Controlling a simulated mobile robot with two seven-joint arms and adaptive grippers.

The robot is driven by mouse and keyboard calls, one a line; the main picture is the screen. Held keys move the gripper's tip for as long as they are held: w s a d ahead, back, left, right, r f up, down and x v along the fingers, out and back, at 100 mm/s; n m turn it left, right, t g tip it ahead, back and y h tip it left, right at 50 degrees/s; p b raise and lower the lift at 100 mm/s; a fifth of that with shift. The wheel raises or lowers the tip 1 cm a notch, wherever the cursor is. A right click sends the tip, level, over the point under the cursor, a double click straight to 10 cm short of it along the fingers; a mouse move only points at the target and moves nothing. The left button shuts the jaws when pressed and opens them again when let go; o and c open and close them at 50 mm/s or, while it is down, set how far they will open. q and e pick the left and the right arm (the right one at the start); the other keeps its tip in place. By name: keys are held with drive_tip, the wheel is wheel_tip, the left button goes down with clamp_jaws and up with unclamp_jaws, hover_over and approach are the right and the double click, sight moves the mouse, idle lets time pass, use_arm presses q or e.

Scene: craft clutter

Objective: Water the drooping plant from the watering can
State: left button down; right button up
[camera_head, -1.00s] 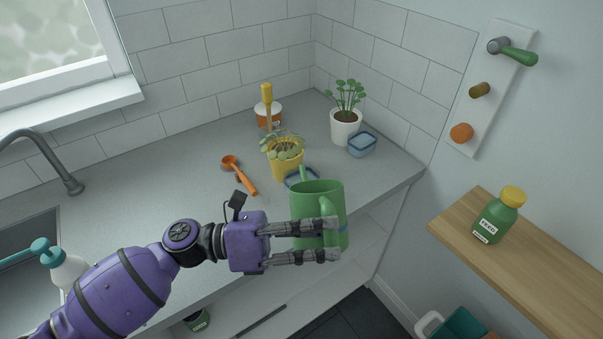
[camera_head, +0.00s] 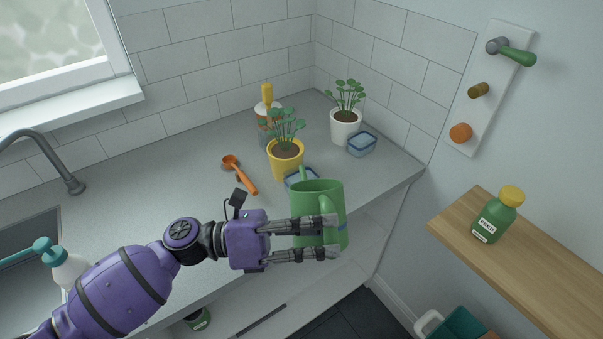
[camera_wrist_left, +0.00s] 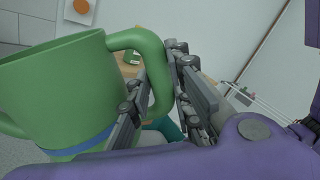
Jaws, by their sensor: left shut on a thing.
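The green watering can (camera_head: 312,200) is in my left gripper (camera_head: 334,238), held in front of the counter edge. In the left wrist view my left gripper (camera_wrist_left: 160,95) is shut on the can's handle (camera_wrist_left: 150,60); the can's body (camera_wrist_left: 55,95) is at the left. The can looks roughly upright. The plant in the yellow pot (camera_head: 285,165) stands on the counter just behind the can, its stems upright and leaves spread. Another leafy plant in a white pot (camera_head: 345,126) stands farther back right. My right gripper is not in view.
Blue-lidded containers (camera_head: 361,144) sit by the white pot and behind the can. An orange scoop (camera_head: 240,174) lies left of the yellow pot. A wooden shelf (camera_head: 520,260) with a green bottle (camera_head: 495,218) juts in at right. The counter's left middle is clear.

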use_arm(q)
drive_tip(key=f, duration=0.1)
drive_tip(key=f+b, duration=0.1)
drive_tip(key=m, duration=0.1)
drive_tip(key=shift+s+f+b, duration=0.25)
drive_tip(key=shift+f+b, duration=0.15)
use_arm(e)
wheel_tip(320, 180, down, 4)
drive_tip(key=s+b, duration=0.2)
use_arm(q)
drive_tip(key=m+p, duration=0.1)
drive_tip(key=m, duration=0.1)
drive_tip(key=r+m+p, duration=0.1)
drive_tip(key=shift+s+d+r+m+g+y+p, duration=0.1)
drive_tip(key=shift+s+d+m+g+y+p, duration=0.1)
drive_tip(key=shift+m+g+y+p, duration=0.15)
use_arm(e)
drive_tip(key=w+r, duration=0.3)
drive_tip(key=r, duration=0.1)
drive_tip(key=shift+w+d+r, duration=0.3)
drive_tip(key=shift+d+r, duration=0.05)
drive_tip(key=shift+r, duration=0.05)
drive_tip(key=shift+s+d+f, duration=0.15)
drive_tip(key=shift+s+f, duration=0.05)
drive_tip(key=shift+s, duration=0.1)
